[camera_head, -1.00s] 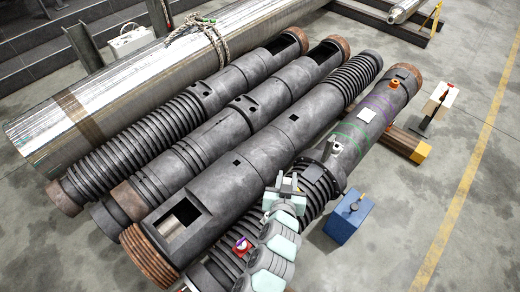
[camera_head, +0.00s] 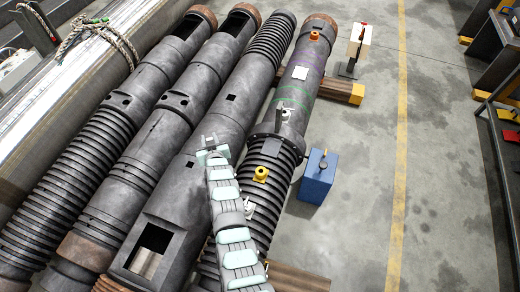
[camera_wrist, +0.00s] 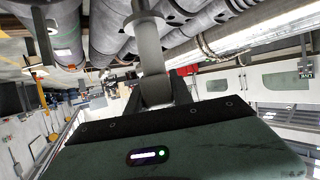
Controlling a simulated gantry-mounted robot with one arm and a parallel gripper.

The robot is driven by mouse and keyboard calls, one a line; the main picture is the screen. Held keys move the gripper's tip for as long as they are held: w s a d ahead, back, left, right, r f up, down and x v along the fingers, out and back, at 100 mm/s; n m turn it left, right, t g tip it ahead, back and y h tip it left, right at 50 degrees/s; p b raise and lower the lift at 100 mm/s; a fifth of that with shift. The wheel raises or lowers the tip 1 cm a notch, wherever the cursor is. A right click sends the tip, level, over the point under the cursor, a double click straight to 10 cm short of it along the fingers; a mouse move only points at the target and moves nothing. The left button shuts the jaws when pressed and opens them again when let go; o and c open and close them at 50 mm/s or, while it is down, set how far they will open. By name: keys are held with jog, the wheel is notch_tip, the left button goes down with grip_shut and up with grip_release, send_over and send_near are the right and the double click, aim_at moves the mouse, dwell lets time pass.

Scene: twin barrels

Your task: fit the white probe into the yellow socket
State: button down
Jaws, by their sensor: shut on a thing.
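My gripper (camera_wrist: 156,95) is shut on the white probe (camera_wrist: 148,45), a pale grey-white cylinder with a round flange in the wrist view. In the head view my gripper (camera_head: 213,150) is above the dark barrels, left of the ribbed part of the rightmost one. The probe is too small there to make out clearly. The yellow socket (camera_head: 261,174) sits on the ribbed section of the rightmost barrel, to the right of and below the gripper, apart from it. The socket cannot be made out in the wrist view.
An orange fitting (camera_head: 315,36) is at the barrel's far end. A small pale fitting (camera_head: 285,113) stands on the same barrel, and another (camera_head: 249,209) lies near my arm. A blue box (camera_head: 318,177) stands on the floor at right. Open floor lies beyond it.

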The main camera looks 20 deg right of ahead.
jog(key=s+d+f+h+b, duration=0.1)
jog(key=d+f+b, duration=0.2)
jog(key=d+f, duration=0.3)
jog(key=d+f+m+h+b, duration=0.1)
jog(key=d+f+b, duration=0.2)
jog(key=d, duration=1)
notch_tip(320, 180, down, 4)
jog(key=shift+s+d+r+m, duration=0.15)
jog(key=shift+s+d+m, duration=0.15)
jog(key=shift+s, duration=0.05)
jog(key=shift+s+r, duration=0.1)
notch_tip(320, 180, down, 6)
jog(key=b, duration=0.5)
jog(key=shift+b, duration=0.4)
jog(key=shift+f+b, duration=2)
jog(key=shift+b, duration=0.1)
dwell(0.9)
